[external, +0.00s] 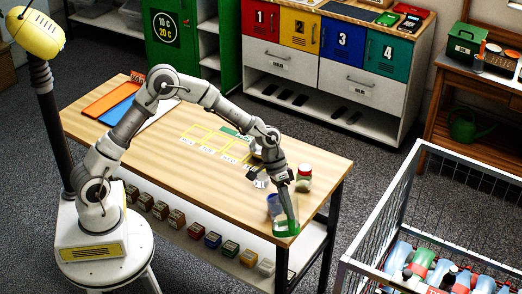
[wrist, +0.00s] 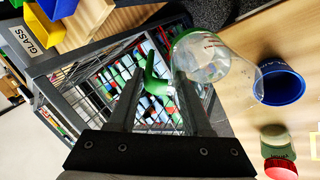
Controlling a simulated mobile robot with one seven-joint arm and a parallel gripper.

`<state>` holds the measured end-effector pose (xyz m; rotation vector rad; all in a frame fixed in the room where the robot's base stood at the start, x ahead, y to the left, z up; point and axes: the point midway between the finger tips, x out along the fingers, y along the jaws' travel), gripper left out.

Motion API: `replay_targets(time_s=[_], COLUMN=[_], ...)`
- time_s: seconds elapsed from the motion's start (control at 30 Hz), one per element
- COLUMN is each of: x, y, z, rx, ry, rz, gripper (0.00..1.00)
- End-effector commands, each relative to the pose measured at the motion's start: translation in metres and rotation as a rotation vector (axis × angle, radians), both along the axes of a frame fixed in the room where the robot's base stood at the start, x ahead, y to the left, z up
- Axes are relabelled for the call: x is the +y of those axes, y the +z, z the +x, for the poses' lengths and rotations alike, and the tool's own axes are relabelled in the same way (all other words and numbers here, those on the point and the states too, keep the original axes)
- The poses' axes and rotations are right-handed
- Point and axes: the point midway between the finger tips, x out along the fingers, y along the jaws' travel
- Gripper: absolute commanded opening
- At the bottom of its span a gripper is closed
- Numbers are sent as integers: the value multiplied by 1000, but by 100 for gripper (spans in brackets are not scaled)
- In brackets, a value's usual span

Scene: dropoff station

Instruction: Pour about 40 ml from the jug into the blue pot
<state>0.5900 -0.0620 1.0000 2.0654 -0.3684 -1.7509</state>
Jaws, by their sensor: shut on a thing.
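The clear jug (wrist: 215,58) has a green handle (wrist: 157,78) and a green band at one end. My gripper (wrist: 160,85) is shut on the handle, which shows between its fingers. In the external view, the jug (external: 287,228) is at the near right corner of the table, below my gripper (external: 285,200). Some clear liquid seems to show inside; its level cannot be read. The blue pot (wrist: 281,84) stands on the table with its mouth open, close beside the jug's clear end. In the external view the pot (external: 273,204) is partly behind the jug. What is inside the pot is too dark to tell.
A jar with a red lid (external: 304,171) stands on the table (external: 240,190) behind the jug. A greenish lid or jar (wrist: 274,138) is beside it in the wrist view. A wire crate (external: 420,205) with bottles is beyond the table's right edge. Yellow-outlined labels lie mid-table.

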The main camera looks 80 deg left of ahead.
Motion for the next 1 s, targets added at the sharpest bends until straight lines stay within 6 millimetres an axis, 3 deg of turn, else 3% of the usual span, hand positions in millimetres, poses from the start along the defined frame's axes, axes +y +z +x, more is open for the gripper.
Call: replay_targets(time_s=[1.0], x=[-43], y=[-26], z=[4], rx=[21], ry=[-2], rz=[378], gripper=[0])
